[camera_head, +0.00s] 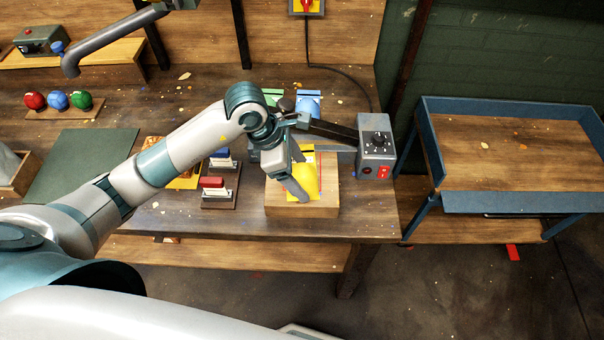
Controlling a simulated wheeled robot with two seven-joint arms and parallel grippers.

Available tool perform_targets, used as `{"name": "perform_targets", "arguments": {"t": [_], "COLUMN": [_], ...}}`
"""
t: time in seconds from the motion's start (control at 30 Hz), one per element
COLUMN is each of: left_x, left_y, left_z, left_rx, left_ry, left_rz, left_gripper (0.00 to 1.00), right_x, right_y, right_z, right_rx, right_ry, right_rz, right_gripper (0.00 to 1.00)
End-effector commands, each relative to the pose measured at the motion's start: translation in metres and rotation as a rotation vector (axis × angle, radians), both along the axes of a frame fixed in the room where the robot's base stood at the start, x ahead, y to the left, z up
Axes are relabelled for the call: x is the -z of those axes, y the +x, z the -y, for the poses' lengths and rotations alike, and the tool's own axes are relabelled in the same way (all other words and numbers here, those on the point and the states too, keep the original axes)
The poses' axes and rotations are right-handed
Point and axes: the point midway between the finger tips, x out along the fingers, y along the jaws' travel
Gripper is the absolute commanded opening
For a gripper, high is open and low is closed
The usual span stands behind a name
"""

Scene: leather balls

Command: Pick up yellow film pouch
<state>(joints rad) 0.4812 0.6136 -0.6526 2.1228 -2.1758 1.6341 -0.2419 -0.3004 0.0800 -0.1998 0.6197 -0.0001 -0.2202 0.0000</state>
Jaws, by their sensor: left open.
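A yellow film pouch (306,178) lies on a light wooden block (302,209) near the front edge of the workbench. My left gripper (297,172) reaches in from the left and is right at the pouch, its two grey fingers spread over it. The fingers and wrist hide part of the pouch. I cannot tell whether the fingers touch it. The left gripper is open. My right gripper does not show.
A grey control box (376,147) with a knob and red switch stands right of the block. Red-handled (212,184) and blue-handled stamps stand left of it. Red, blue and green balls sit on a rack (65,113) at the far left. A blue-framed cart (515,152) stands at right.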

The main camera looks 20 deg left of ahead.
Motion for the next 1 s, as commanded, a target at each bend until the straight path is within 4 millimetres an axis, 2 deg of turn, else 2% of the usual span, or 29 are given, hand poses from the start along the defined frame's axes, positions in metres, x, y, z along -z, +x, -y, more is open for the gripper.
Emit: {"name": "perform_targets", "arguments": {"t": [0.07, 0.1, 0.3, 0.77, 1.0], "left_x": [0.000, 0.000, 0.000, -0.005, -0.025], "left_y": [0.000, 0.000, 0.000, 0.001, 0.002], "left_z": [0.000, 0.000, 0.000, 0.000, 0.000], "left_rx": [0.000, 0.000, 0.000, 0.001, 0.001], "left_ry": [0.000, 0.000, 0.000, 0.000, -0.001], "left_rz": [0.000, 0.000, 0.000, 0.003, 0.006], "left_gripper": [0.75, 0.71, 0.23, 0.23, 0.23], "right_x": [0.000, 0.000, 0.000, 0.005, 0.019], "right_y": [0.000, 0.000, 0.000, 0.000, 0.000], "right_z": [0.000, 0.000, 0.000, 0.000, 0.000], "right_rx": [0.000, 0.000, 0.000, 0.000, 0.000], "right_ry": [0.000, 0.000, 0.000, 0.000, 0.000], "right_rz": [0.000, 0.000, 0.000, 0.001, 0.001], "right_gripper": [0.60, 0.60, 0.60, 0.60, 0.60]}}
